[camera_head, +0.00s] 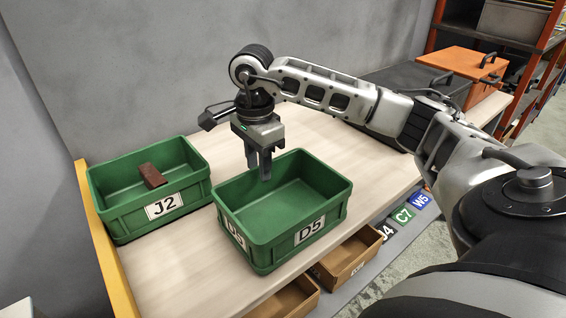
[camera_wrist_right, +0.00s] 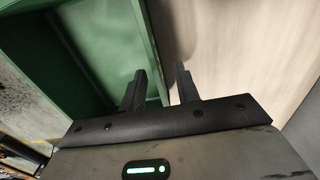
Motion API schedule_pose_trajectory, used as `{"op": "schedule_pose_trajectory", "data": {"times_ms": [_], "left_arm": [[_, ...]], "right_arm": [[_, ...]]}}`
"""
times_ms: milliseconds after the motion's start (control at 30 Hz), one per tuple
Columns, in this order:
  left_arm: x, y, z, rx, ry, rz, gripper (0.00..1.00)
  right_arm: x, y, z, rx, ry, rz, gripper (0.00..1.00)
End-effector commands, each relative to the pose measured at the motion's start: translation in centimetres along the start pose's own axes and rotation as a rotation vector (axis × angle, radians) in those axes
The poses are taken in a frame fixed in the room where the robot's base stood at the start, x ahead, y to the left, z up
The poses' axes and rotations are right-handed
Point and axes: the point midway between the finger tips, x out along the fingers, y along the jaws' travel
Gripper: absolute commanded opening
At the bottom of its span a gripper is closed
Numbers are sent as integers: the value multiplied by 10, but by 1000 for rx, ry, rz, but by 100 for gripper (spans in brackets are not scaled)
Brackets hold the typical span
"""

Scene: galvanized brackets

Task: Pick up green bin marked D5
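The green bin marked D5 (camera_head: 309,231) sits on the light wooden bench top, empty, with white D5 labels on two sides. It also shows in the right wrist view (camera_wrist_right: 75,45). My right gripper (camera_head: 259,172) points down at the bin's far rim. In the right wrist view its two fingers (camera_wrist_right: 160,88) are apart, and the bin's rim runs between them. I cannot tell whether either finger touches the rim. My left gripper is not in view.
A green bin marked J2 (camera_head: 163,207) stands left of D5, with a reddish-brown block (camera_head: 152,176) inside. A yellow edge (camera_head: 105,250) bounds the bench's left side, near a grey wall. Open cardboard boxes (camera_head: 348,258) sit below the front edge. An orange box (camera_head: 462,64) stands at the back right.

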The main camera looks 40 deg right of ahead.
Motion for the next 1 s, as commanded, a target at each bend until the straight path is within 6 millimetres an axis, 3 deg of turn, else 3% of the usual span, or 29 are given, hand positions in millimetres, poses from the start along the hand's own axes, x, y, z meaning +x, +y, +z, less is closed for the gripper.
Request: {"op": "schedule_pose_trajectory", "data": {"times_ms": [300, 567, 600, 700, 1000], "left_arm": [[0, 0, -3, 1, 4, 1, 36], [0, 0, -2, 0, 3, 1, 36], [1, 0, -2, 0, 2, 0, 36], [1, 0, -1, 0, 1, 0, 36], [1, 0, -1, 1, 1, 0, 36]], "right_arm": [[44, 3, 0, 0, 0, 4, 32], [48, 3, 0, -1, 0, 2, 32], [48, 3, 0, -1, 0, 2, 29], [48, 3, 0, -1, 0, 2, 1], [47, 3, 1, -1, 0, 1, 0]]}}
